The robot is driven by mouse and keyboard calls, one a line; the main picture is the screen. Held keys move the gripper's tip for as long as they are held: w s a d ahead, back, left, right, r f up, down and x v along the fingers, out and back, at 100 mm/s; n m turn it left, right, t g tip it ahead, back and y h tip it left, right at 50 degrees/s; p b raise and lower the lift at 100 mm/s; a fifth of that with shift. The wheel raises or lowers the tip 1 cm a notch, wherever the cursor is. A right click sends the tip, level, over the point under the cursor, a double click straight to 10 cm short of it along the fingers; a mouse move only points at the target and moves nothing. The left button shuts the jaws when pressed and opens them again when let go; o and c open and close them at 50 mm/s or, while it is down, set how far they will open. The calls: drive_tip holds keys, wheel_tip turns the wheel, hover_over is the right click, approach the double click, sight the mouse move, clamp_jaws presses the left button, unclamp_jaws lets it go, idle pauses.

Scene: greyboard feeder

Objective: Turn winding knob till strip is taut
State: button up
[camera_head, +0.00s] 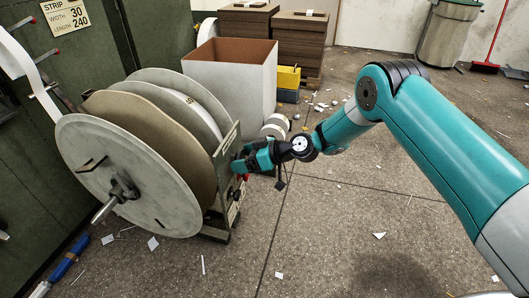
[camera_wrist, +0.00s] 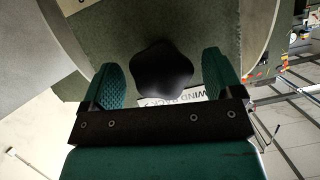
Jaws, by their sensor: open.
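The winding knob (camera_wrist: 163,70) is a black lobed knob on a green plate in the wrist view, with a label reading "WIND" partly hidden below it. My gripper (camera_wrist: 165,75) has its two green fingers apart, one on each side of the knob, and I cannot tell whether they touch it. In the head view my gripper (camera_head: 245,164) is at the stand's right side, and the knob is hidden there. The white strip (camera_head: 35,72) runs down from the green cabinet at the left towards the big reel (camera_head: 85,150); its lower end is hidden behind the reel.
The green cabinet (camera_head: 95,40) stands at the left. A large open box (camera_head: 230,90) is behind the reel, with stacked board (camera_head: 300,45) and a yellow box (camera_head: 288,77) beyond. White rolls (camera_head: 277,125) lie behind my gripper. Paper scraps litter the otherwise open floor (camera_head: 330,230).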

drive_tip(key=p+v, duration=0.5)
drive_tip(key=v, duration=1.1)
drive_tip(key=shift+d+r, duration=0.2)
drive_tip(key=shift+d, duration=0.15)
drive_tip(key=s+a+r+m+g+h, duration=0.1)
drive_tip(key=s+a+r+g+h, duration=0.1)
drive_tip(key=s+r, duration=0.55)
drive_tip(key=s+a+r+g+h, duration=0.2)
drive_tip(key=s+r, duration=0.2)
drive_tip(key=r, duration=0.6)
drive_tip(key=s+d+r+m+h+p, duration=0.1)
drive_tip(key=s+d+r+m+h, duration=0.15)
drive_tip(key=s, duration=0.45)
drive_tip(key=s+d+r+m+h, duration=0.1)
drive_tip(key=s+r, duration=0.2)
drive_tip(key=s, duration=0.4)
drive_tip(key=s+d+r+m+h+p, duration=0.1)
drive_tip(key=s+d+r+m, duration=0.15)
drive_tip(key=s, duration=0.35)
wheel_tip(320, 180, up, 37)
drive_tip(key=n+p, duration=0.1)
drive_tip(key=p, duration=3.5)
drive_tip(key=shift+a+r, duration=0.15)
drive_tip(key=shift+a, duration=0.05)
